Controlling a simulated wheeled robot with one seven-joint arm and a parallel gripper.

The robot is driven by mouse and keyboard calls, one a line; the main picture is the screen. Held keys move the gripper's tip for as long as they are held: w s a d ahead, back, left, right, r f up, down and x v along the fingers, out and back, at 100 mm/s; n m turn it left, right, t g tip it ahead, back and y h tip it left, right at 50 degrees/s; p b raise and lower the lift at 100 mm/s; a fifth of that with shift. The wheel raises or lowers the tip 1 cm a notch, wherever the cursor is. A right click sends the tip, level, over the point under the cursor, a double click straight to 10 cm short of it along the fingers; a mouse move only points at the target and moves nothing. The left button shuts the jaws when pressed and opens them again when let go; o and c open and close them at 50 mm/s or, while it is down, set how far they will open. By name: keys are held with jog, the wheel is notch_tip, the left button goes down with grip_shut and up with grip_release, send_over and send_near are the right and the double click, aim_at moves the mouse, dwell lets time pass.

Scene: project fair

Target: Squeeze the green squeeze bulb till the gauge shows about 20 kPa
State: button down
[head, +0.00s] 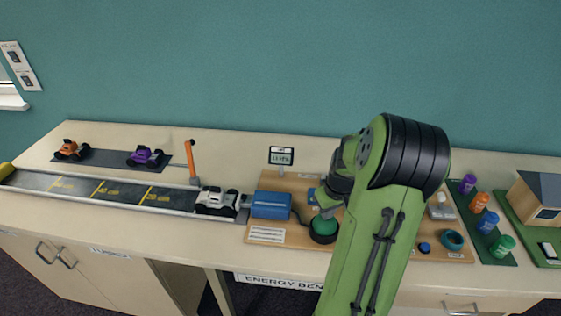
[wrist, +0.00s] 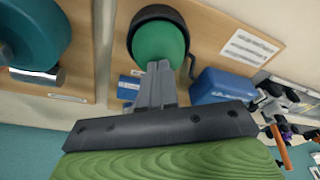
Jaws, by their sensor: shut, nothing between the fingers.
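The green squeeze bulb (head: 324,226) sits in a black ring on a wooden board, partly hidden by my arm in the head view. In the wrist view the bulb (wrist: 160,42) is directly in front of my fingertips. My gripper (wrist: 158,68) is shut with nothing between its fingers, and its tips are at or very close to the bulb's edge; I cannot tell whether they touch it. In the head view my gripper (head: 326,205) is just above the bulb. The gauge (head: 281,156) is a small display standing behind the board; its reading is too small to make out.
A blue box (head: 271,204) and a label card lie left of the bulb. A white car (head: 216,201) stands on the track beside the box. A teal ring (head: 453,240) is on the board's right.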

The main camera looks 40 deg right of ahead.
jog(key=shift+r, duration=0.15)
jog(key=shift+w+p+v, duration=0.15)
jog(key=shift+p+v, duration=0.5)
jog(key=shift+v, duration=0.05)
jog(key=shift+w+p+v, duration=0.1)
jog(key=shift+p+v, duration=0.55)
jog(key=shift+s+b+x, duration=0.15)
jog(key=shift+b+x, duration=0.5)
jog(key=shift+x, duration=0.05)
jog(key=shift+s+b+x, duration=0.1)
jog(key=shift+b+x, duration=0.55)
jog(key=shift+x, duration=0.05)
jog(key=shift+w+p+v, duration=0.15)
jog(key=shift+p+v, duration=0.45)
jog(key=shift+v, duration=0.1)
jog(key=shift+w+p+v, duration=0.1)
jog(key=shift+p+v, duration=0.5)
jog(key=shift+v, duration=0.1)
jog(key=shift+d+r, duration=0.1)
jog(key=w+p+v, duration=0.1)
jog(key=p+v, duration=0.3)
jog(key=v, duration=0.2)
jog(key=shift+d+p, duration=0.2)
jog(key=shift+p, duration=0.2)
